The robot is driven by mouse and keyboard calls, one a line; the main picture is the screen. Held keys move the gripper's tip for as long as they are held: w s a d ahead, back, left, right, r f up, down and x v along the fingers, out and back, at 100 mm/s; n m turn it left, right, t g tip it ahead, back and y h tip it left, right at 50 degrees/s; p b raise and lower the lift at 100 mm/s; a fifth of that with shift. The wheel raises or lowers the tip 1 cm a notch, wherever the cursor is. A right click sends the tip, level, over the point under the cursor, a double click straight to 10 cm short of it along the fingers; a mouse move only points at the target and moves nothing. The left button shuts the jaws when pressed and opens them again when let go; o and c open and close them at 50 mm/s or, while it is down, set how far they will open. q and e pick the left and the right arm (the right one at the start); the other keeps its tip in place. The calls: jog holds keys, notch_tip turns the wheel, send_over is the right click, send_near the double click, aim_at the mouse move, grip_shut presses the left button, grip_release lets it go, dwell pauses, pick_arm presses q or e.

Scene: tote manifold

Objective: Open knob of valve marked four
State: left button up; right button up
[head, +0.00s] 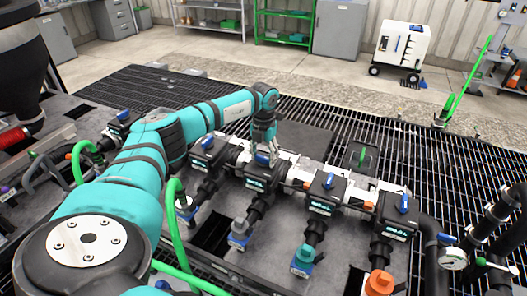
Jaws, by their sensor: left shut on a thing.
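A row of black valves with blue knobs runs across the manifold. My left arm reaches over from the left, and my left gripper (263,148) points down at one valve (256,176) near the middle of the row. It is shut on that valve's blue knob (262,159), which the fingers partly hide. Other blue knobs show on a valve to its left (207,142) and on valves to its right (329,180) and at the far right (404,204). The valve markings are too small to read. My right gripper is not in view.
Below the valves, pipes end in grey, teal and orange (380,283) fittings. Green hoses (174,220) rise near my left arm. Black grating (460,185) surrounds the manifold. A white wheeled cart (402,45) and shelves stand at the back, with open floor before them.

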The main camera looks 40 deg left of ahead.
aim_at(263, 157)
pick_arm(q)
jog(key=shift+r, duration=0.1)
dwell(0.3)
jog(key=o, duration=1.2)
notch_tip(263, 157, up, 12)
jog(key=shift+f, duration=0.1)
